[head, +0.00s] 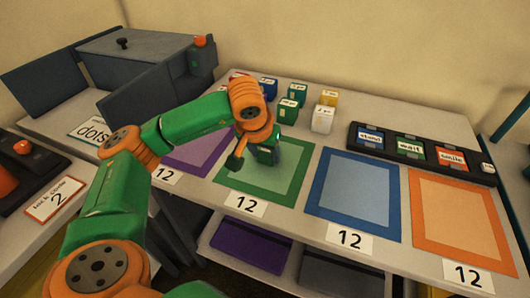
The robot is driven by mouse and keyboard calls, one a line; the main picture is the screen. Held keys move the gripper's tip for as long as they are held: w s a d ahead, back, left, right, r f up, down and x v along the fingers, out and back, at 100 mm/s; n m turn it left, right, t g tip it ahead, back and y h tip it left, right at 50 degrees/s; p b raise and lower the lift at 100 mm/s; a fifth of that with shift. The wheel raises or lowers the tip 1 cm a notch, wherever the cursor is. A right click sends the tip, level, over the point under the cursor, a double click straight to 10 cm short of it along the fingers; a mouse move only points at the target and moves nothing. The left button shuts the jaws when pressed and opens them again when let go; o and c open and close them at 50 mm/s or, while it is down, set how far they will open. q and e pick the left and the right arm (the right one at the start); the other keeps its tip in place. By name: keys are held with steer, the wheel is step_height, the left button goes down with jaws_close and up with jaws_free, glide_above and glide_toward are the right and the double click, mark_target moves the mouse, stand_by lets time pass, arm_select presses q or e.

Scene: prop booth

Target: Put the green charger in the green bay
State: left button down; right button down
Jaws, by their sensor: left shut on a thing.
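The green bay (285,186) is a flat square with a darker green border, between the purple and blue bays on the table. My left gripper (251,158) reaches in from the left and is over the back left part of the green bay. It is shut on a green block, the green charger (267,152), whose top is partly hidden by my orange wrist. I cannot tell whether the charger touches the bay. My right gripper is not in view.
Behind stand several small labelled blocks, including green (288,111), blue (268,88), yellow (329,98) and white (322,119) ones. The purple bay (194,150) is partly behind my arm. The blue (353,194) and orange (459,217) bays are empty. A black labelled panel (424,149) lies behind them.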

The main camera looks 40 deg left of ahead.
arm_select(q)
steer(key=shift+f, duration=0.1)
steer(key=shift+c, duration=1.3)
jaws_free()
steer(key=shift+r, duration=0.25)
steer(key=p+v, duration=0.2)
steer(key=v, duration=1)
steer(key=shift+f, duration=0.15)
